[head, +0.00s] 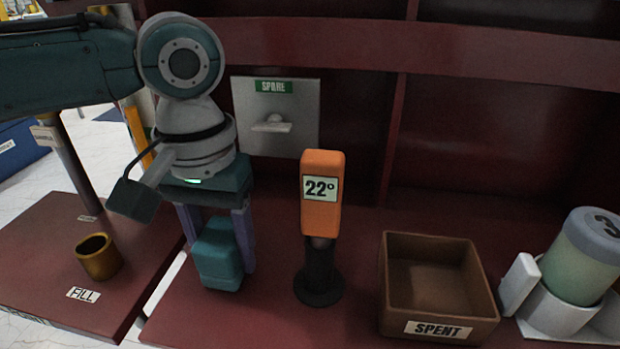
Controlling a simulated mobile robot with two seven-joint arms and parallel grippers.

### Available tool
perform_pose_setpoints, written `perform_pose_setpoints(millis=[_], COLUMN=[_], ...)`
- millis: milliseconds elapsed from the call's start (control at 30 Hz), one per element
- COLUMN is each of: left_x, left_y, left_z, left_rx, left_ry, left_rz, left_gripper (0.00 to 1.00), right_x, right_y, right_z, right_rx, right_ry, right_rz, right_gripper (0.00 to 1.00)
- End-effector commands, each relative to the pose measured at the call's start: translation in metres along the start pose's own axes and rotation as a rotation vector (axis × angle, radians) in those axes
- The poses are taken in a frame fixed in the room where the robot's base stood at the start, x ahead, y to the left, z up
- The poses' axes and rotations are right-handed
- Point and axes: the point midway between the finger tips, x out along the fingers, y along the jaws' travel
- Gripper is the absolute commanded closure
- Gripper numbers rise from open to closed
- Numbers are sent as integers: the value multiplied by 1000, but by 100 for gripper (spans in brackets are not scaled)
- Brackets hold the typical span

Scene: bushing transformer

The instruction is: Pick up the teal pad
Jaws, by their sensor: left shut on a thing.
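The teal pad (218,256) is a rounded teal block in the left part of the head view, in front of the dark red wall. My left gripper (217,240) points down from above, and its two purple-grey fingers are shut on the pad from both sides. The pad is upright between the fingers. Whether its underside touches the red surface is hard to tell. My right gripper is not in view.
An orange device reading 22° (321,215) stands on a black base just right of the pad. Further right are a brown SPENT box (437,328) and a green-grey canister (580,262). A SPARE panel (302,118) is behind. A brass cup (98,257) stands by a FILL label.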

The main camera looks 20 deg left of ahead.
Motion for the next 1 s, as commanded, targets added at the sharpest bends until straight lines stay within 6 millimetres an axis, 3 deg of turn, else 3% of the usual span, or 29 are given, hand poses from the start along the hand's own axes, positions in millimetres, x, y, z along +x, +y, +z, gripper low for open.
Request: perform_pose_setpoints(millis=[233,500,700,800,1000], left_x=[-35,-118,-168,-184,-198], left_y=[0,0,0,0,0], left_z=[-1,-1,-1,-1,-1], left_rx=[-1,0,0,0,-1], left_ry=[4,5,4,3,2], left_rz=[2,2,3,3,2], left_gripper=[100,100,100,100,100], right_x=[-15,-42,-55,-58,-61], right_y=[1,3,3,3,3], right_z=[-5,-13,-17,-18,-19], right_rx=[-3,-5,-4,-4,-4], right_ry=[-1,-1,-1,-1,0], right_rz=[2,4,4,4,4], right_gripper=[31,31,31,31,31])
